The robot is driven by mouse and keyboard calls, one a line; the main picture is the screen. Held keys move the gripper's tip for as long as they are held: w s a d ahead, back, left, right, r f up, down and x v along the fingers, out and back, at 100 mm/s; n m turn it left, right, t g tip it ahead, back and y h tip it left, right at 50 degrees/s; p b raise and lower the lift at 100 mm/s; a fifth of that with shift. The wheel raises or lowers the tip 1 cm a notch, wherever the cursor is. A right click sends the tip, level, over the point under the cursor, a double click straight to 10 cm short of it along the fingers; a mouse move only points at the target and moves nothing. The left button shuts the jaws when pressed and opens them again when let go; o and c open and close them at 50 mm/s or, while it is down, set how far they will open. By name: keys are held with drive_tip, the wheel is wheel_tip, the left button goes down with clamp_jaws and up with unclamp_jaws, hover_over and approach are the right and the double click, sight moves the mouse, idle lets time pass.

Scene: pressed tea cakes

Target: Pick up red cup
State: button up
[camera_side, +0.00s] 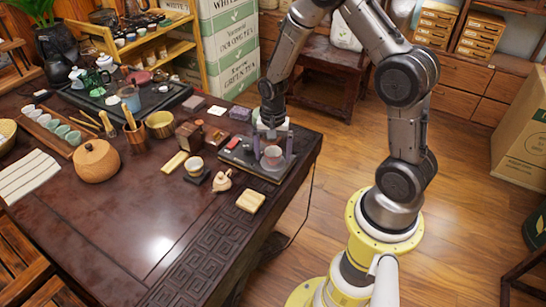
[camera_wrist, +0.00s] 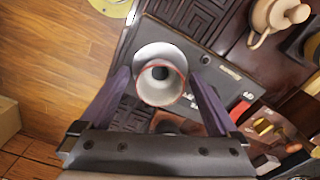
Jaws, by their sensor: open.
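The red cup (camera_side: 272,156) looks pinkish in the side view and stands on a dark tray (camera_side: 247,160) near the table's right end. In the wrist view the cup (camera_wrist: 160,84) shows from above as a pale round cup with a red ring, a dark spot at its middle. My gripper (camera_side: 270,146) is over the tray, pointing down. Its purple fingers are open on either side of the cup, with visible gaps in the wrist view (camera_wrist: 160,78). The cup looks upright, and I cannot tell whether the fingertips are level with it.
A small red block (camera_wrist: 238,110) lies on the tray beside the cup.

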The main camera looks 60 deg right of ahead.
drive_tip(key=shift+c, duration=0.3)
drive_tip(key=c, duration=1.4)
drive_tip(key=shift+o, duration=0.2)
